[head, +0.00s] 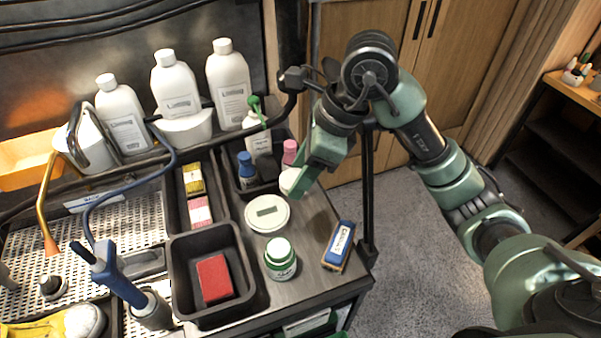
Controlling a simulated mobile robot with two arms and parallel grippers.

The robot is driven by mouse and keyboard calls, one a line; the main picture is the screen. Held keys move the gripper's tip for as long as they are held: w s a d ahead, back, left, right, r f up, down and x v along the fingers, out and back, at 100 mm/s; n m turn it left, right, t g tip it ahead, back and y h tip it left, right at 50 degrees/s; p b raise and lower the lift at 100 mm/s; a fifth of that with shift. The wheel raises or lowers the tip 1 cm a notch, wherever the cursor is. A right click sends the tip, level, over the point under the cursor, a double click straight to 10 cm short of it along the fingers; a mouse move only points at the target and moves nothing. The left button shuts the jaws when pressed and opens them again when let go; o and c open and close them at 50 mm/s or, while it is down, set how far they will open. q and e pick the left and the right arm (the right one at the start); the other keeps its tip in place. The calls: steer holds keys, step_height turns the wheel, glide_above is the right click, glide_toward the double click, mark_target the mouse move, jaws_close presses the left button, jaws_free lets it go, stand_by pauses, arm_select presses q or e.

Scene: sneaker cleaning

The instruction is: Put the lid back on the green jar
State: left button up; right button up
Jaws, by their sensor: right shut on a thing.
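The green jar (281,266) stands upright on the dark bench top near its front right edge. It has a green rim around a white top and a green and white label. My right gripper (297,183) is above the bench, behind and slightly right of the jar. It is shut on a small white round piece (288,181), which looks like the lid; the fingers hide part of it. The held piece is apart from the jar. My left gripper is not in view.
A flat white round tin (267,213) lies just behind the jar. Small bottles stand behind, including a blue-capped one (247,171).

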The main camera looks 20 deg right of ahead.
steer(key=shift+s+a+f+n, duration=0.1)
steer(key=shift+s+a+n, duration=0.05)
steer(key=shift+n, duration=0.35)
steer(key=shift+s+d+f+n+g+h+b, duration=0.2)
steer(key=shift+s+d+f+n+g+h, duration=0.7)
steer(key=shift+n, duration=2.7)
steer(key=shift+s+d+f+n+g+h+b, duration=0.15)
steer(key=shift+s+d+f+n+g+h, duration=0.7)
steer(key=shift+n, duration=2.75)
steer(key=shift+s+d+f+n+g+h+b, duration=0.25)
steer(key=shift+s+d+f+n+g, duration=0.6)
steer(key=shift+s+f+n+g, duration=1.85)
steer(key=shift+w+r+n+t, duration=0.2)
steer(key=shift+w+n+t, duration=0.25)
steer(key=shift+t, duration=0.2)
steer(key=shift+w+r+n+t, duration=0.15)
steer(key=shift+w+n+t, duration=0.25)
steer(key=shift+t, duration=0.2)
